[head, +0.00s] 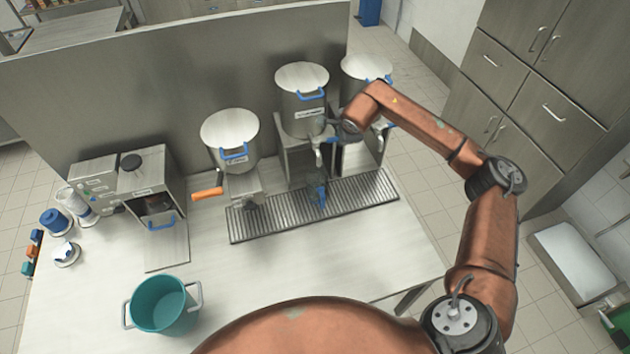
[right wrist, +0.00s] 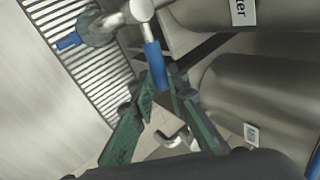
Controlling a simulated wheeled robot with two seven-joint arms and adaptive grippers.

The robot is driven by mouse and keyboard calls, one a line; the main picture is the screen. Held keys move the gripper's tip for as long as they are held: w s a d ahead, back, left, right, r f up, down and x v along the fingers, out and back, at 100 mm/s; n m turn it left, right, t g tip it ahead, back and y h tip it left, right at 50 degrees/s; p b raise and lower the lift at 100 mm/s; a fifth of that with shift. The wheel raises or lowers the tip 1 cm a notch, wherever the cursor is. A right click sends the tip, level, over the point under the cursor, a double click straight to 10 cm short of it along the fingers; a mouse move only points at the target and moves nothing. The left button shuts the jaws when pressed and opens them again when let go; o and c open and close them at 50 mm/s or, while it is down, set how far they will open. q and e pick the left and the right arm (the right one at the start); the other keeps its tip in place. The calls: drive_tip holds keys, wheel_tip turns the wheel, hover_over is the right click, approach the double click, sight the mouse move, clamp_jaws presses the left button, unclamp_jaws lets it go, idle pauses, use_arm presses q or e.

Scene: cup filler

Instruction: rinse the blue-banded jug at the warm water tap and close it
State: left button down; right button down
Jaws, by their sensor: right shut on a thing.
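My right gripper (head: 338,128) reaches in from the right to the front of the middle steel urn (head: 303,112). In the right wrist view its green fingers (right wrist: 165,93) are shut on the blue lever (right wrist: 153,62) of the steel tap (right wrist: 138,12). A small metal jug with a blue handle (head: 318,193) stands on the drip grate below the tap. In the right wrist view the jug (right wrist: 92,30) shows its round rim under the tap. I cannot make out a band or any water running. My left gripper is out of view.
The drip grate (head: 275,219) runs along the counter. Other urns (head: 230,130) stand left and right of the middle one. The front right counter is clear.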

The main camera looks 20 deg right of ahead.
drive_tip(key=shift+w+d, duration=0.1)
drive_tip(key=shift+w, duration=0.05)
drive_tip(key=shift+w+d+n+y+b, duration=0.15)
drive_tip(key=shift+w+n+y+b, duration=0.25)
drive_tip(key=shift+n, duration=0.3)
drive_tip(key=shift+r+n, duration=0.1)
drive_tip(key=shift+n, duration=0.2)
drive_tip(key=shift+w, duration=0.1)
drive_tip(key=shift+w+r+n+y, duration=0.1)
drive_tip(key=shift+r+n+y, duration=0.05)
drive_tip(key=shift+n+y, duration=0.15)
drive_tip(key=c, duration=2.3)
unclamp_jaws()
drive_tip(key=o, duration=0.5)
drive_tip(key=shift+w+f, duration=0.2)
drive_tip(key=shift+w, duration=0.05)
drive_tip(key=shift+s, duration=0.15)
